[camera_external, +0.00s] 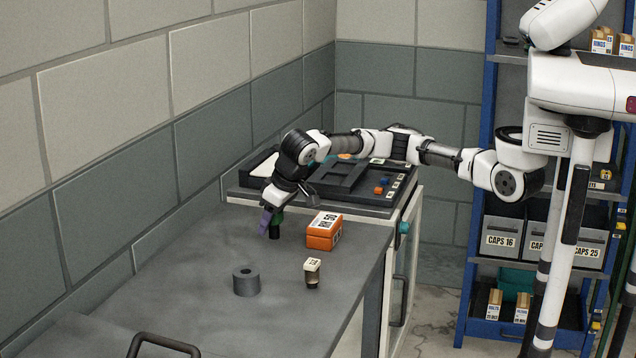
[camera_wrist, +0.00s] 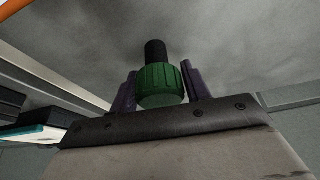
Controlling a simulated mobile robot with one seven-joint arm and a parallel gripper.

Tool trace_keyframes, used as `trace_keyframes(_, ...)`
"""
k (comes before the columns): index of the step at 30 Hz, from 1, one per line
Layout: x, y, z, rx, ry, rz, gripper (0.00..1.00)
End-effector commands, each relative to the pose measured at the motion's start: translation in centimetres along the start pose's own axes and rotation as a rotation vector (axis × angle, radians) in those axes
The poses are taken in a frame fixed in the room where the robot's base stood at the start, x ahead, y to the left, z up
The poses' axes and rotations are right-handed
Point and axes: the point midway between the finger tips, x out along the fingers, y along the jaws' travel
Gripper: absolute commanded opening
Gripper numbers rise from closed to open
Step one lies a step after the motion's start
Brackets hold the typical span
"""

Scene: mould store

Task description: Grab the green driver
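The green driver (camera_external: 277,219) is at the far part of the grey bench, left of the orange box. It has a ribbed green body and a dark end pointing down; I cannot tell whether that end touches the bench. It also shows in the wrist view (camera_wrist: 160,85), between the purple fingers. My gripper (camera_external: 270,222) points down, with one purple finger in front of the driver's left side.
A black tray (camera_external: 345,178) with small coloured parts is behind. A block wall runs along the left.

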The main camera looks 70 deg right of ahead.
Motion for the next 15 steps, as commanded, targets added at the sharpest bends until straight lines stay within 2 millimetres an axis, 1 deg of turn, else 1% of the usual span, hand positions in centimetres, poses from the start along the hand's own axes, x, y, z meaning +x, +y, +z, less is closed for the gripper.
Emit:
trace_keyframes(1, -0.01, -0.01, 0.00, 0.000, 0.000, 0.000, 0.40)
trace_keyframes(7, -0.03, -0.01, 0.00, 0.000, 0.000, 0.000, 0.14)
trace_keyframes(15, -0.17, -0.02, -0.07, 0.000, 0.001, 0.000, 0.14)
